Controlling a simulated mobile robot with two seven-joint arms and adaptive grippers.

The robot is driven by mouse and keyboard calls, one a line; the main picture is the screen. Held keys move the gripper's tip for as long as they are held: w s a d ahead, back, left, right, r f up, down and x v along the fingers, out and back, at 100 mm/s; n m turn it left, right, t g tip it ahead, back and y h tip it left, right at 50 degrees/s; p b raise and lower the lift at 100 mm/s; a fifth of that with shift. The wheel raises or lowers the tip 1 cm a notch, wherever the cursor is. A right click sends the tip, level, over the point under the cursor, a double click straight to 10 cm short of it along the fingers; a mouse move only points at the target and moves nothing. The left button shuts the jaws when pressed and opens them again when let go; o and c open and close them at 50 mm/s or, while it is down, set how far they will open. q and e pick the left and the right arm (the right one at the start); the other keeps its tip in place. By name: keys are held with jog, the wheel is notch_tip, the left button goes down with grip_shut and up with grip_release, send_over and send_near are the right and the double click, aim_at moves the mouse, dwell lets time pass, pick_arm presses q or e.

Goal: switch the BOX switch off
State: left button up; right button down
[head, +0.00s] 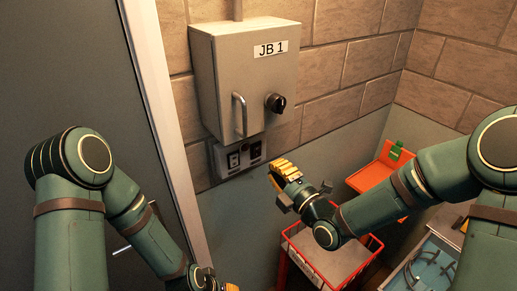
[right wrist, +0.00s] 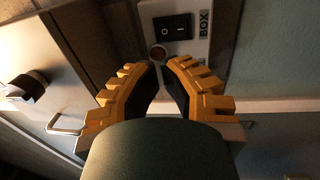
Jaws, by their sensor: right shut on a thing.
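The grey switch panel (head: 246,168) hangs on the wall under the cabinet. It has two black rocker switches. The BOX rocker (right wrist: 173,28) is marked O and I beside a BOX label (right wrist: 205,24); it appears to be the right rocker (head: 255,151) in the head view. I cannot tell which side is pressed in. My right gripper (head: 275,172) is just right of and below the panel, apart from it. Its yellow fingertips (right wrist: 164,65) are close together; what they grip cannot be made out. Only a sliver of my left gripper (head: 231,287) shows, at the bottom edge.
The JB 1 cabinet (head: 240,75) has a handle (head: 240,115) and a black rotary knob (head: 275,103). A round reddish lamp (right wrist: 157,53) is beside the BOX rocker. A red-rimmed crate (head: 335,255) and an orange tray (head: 375,180) are below right. A door frame stands left.

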aim_at(255, 147)
jog(key=p+x, duration=0.1)
jog(key=x, duration=0.7)
